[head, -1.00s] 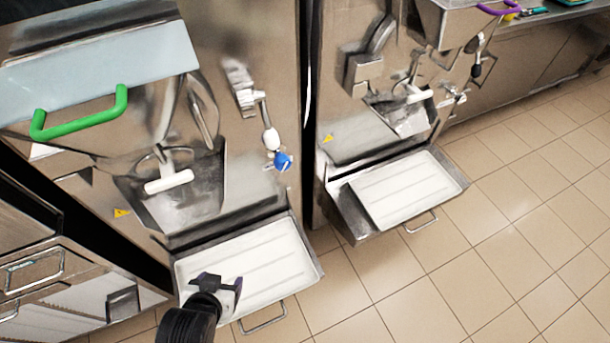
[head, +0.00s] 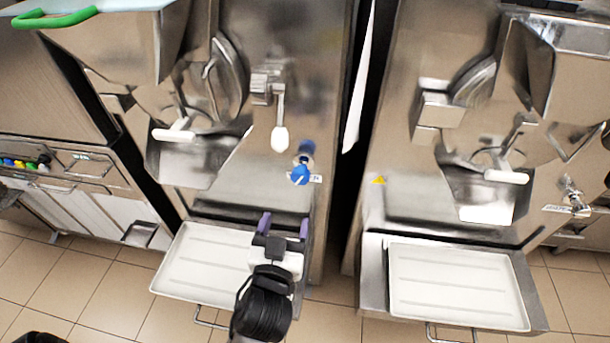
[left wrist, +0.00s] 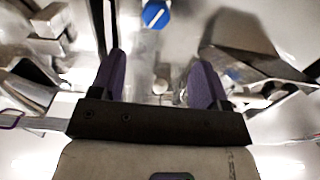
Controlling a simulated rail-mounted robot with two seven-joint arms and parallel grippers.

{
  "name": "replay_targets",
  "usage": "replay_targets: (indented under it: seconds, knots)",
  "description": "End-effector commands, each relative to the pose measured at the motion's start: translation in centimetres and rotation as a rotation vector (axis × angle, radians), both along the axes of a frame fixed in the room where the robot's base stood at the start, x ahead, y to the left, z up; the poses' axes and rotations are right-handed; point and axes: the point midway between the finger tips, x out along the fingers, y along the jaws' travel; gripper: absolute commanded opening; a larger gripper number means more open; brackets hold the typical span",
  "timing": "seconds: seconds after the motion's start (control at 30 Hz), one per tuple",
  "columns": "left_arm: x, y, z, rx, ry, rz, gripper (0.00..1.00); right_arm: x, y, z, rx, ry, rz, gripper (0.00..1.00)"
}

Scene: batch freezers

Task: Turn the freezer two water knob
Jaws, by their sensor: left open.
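A blue water knob (head: 300,174) sits on the front of the left freezer (head: 255,205), right of its white-tipped lever. The knob also shows at the top of the left wrist view (left wrist: 155,14), with a white line across its face. My left gripper (head: 283,224) is open and empty, with purple fingers pointing up toward the freezer front. It is below the knob and apart from it. The right freezer (head: 400,200) has a bare metal tap (head: 574,200) on its front. No label shows which freezer is number two. My right gripper is not in view.
A white tray (head: 185,267) juts out under the left freezer, beside my left arm. Another tray (head: 455,287) juts out under the right freezer. A white-tipped lever (head: 280,138) hangs left of the knob. A narrow dark gap separates the two freezers.

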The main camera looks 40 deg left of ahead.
Motion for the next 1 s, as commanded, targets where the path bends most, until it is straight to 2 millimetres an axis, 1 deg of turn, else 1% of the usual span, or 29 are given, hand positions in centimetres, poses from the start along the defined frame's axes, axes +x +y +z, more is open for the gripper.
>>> replay_targets:
  seconds: [0.17, 0.4, 0.6, 0.8, 1.0]
  knots:
    - [1.8, 1.0, 0.0, -0.008, -0.007, 0.0, 0.69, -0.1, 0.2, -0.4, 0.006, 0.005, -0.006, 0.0]
    - [5.7, 3.3, -0.1, -0.006, -0.005, 0.0, 0.69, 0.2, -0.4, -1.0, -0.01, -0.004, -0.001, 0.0]
    - [8.6, 5.0, -0.2, -0.007, -0.003, 0.001, 0.69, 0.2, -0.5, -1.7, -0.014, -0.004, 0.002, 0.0]
    - [10.6, 6.1, -0.2, -0.008, -0.001, 0.001, 0.69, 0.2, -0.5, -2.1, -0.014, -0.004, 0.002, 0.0]
    - [11.6, 6.6, -0.1, -0.011, -0.001, 0.0, 0.69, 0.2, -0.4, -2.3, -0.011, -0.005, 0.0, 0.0]
